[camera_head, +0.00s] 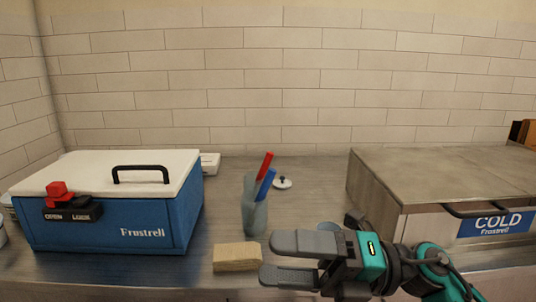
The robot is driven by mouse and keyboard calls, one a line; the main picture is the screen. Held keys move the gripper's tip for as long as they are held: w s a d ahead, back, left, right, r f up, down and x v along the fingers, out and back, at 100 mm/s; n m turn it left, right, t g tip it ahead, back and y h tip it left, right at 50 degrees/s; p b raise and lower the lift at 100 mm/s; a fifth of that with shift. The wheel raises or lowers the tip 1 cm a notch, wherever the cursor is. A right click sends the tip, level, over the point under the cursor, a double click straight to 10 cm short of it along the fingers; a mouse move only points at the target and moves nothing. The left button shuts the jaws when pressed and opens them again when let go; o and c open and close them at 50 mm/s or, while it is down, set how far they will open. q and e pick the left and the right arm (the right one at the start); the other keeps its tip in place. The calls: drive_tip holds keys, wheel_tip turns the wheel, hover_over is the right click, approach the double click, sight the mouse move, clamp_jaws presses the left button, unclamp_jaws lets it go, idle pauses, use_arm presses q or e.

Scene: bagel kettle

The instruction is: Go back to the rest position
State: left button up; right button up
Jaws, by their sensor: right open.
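My right gripper (290,258) reaches in from the lower right and points left. Its two grey fingers are apart and nothing shows between them. It is at the counter's front, just right of a tan block (237,257). A teal band and dark joints of my right arm show behind the fingers. My left gripper is out of view.
A blue Frostrell cooler (120,222) with a closed white lid stands left. A cup (255,212) with red and blue handled items stands mid-counter. A steel box labelled COLD (435,175) fills the right. A small white lid-like object (283,183) lies behind.

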drive_tip(key=w+d+f+m+t+h+p, duration=0.15)
drive_tip(key=d+f+m+t+h, duration=0.3)
drive_tip(key=m, duration=0.55)
drive_tip(key=w+d+f+m+t+h+b, duration=0.1)
drive_tip(key=w+d+f+m+t+h, duration=0.15)
drive_tip(key=f+m+t, duration=0.45)
drive_tip(key=w+d+f+m+t+h+p, duration=0.1)
drive_tip(key=w+d+f+m+t+h, duration=0.2)
drive_tip(key=m+t, duration=0.7)
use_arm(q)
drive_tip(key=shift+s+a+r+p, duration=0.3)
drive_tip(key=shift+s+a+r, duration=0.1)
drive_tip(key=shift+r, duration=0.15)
use_arm(e)
drive_tip(key=s+d+f+m+g+h, duration=0.2)
drive_tip(key=s+f+m+g+h, duration=0.2)
drive_tip(key=s+f, duration=0.3)
drive_tip(key=s+d+f+m+g+h, duration=0.3)
drive_tip(key=s+f+m+g, duration=0.3)
drive_tip(key=f, duration=0.7)
drive_tip(key=shift+s+d+f+m+h, duration=0.15)
drive_tip(key=shift+s+m+h, duration=0.25)
drive_tip(key=shift+s+m, duration=0.25)
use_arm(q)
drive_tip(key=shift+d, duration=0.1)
